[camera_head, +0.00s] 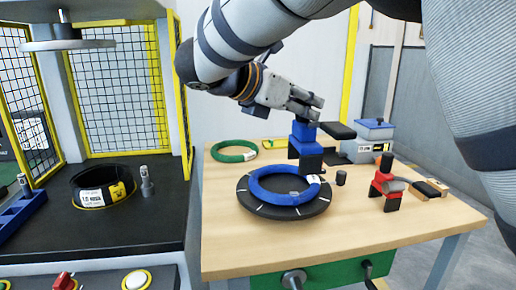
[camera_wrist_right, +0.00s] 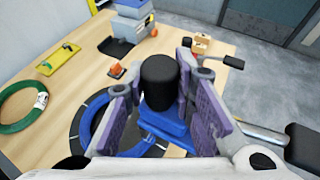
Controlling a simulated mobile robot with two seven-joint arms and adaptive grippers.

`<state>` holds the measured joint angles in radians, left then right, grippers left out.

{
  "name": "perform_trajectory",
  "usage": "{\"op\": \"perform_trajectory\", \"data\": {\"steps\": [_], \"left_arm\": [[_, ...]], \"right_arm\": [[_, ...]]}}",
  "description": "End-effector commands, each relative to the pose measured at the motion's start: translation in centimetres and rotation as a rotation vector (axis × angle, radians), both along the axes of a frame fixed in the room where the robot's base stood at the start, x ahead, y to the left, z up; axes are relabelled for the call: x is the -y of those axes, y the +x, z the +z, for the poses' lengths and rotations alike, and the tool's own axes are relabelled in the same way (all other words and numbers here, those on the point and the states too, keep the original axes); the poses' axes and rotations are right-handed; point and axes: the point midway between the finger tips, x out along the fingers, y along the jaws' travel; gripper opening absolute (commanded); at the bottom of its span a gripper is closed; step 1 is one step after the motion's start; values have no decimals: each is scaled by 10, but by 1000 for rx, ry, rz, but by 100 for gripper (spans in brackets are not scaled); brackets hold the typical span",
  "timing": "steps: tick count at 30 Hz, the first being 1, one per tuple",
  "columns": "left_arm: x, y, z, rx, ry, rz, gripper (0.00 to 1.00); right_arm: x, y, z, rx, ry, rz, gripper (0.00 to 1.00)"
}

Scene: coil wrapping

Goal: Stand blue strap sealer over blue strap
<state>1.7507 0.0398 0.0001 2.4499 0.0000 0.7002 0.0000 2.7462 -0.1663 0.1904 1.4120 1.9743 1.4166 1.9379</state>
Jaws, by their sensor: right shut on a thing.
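The blue strap sealer (camera_head: 306,132) has a blue body, a black foot and a black arm sticking out to the right. My right gripper (camera_head: 304,106) is shut on its top; in the right wrist view the gripper (camera_wrist_right: 165,92) has its purple pads around the black knob (camera_wrist_right: 159,78), with the blue body (camera_wrist_right: 170,128) beyond. The sealer looks upright at the back right of a blue coil (camera_head: 262,193) lying on a black turntable (camera_head: 250,207). I cannot tell whether its foot touches anything. No separate blue strap can be made out. My left gripper is not in view.
A green coil (camera_head: 234,150) lies at the back left of the wooden table (camera_head: 225,250). A black coil (camera_head: 92,192) sits in the caged machine at left.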

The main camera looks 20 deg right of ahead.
Motion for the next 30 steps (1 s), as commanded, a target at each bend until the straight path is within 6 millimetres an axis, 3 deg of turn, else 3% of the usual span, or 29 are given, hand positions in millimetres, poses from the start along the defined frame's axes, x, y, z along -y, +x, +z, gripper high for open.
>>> {"op": "perform_trajectory", "data": {"steps": [1,4,11,17,30], "left_arm": [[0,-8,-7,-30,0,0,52],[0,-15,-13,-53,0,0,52],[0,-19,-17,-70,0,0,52],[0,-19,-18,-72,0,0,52],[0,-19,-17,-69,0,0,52]], "right_arm": [[3,14,-23,-19,0,0,0],[8,30,-44,-19,0,-1,0],[14,45,-60,-11,0,-1,0],[16,49,-91,-9,0,0,0],[16,49,-98,-6,1,-1,0]]}}
